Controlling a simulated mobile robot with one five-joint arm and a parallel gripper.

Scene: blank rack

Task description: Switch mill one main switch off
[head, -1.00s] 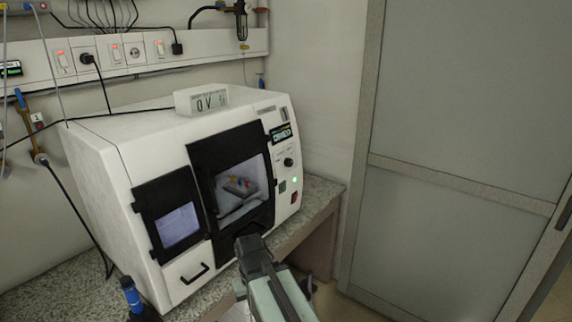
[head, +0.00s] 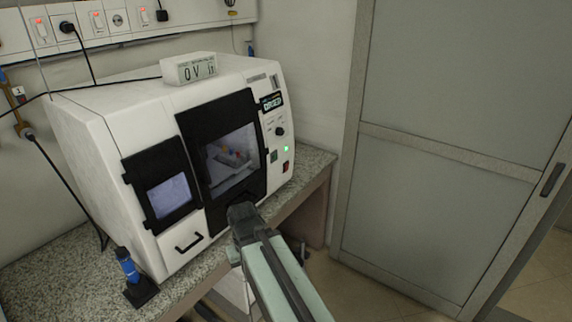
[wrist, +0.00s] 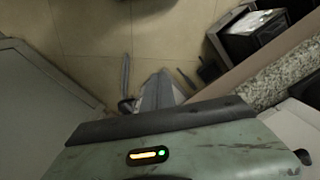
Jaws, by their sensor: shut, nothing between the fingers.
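The mill (head: 85,130) is a white benchtop machine with a black-framed window door (head: 191,140) and a small screen (head: 168,197) at its front. Its narrow right front panel carries a black knob (head: 280,132), a lit green light (head: 285,149), a green button (head: 274,156) and a small red switch (head: 286,167), which looks like the main switch. The switch's position is too small to tell. My gripper (head: 241,211) is shut and empty, in front of the door's lower edge, below and left of the red switch and apart from it.
The mill stands on a speckled stone worktop (head: 55,265). A blue-and-black tool (head: 130,275) stands at its front left corner, and a small display box (head: 188,69) sits on top. A grey door (head: 450,110) is at right.

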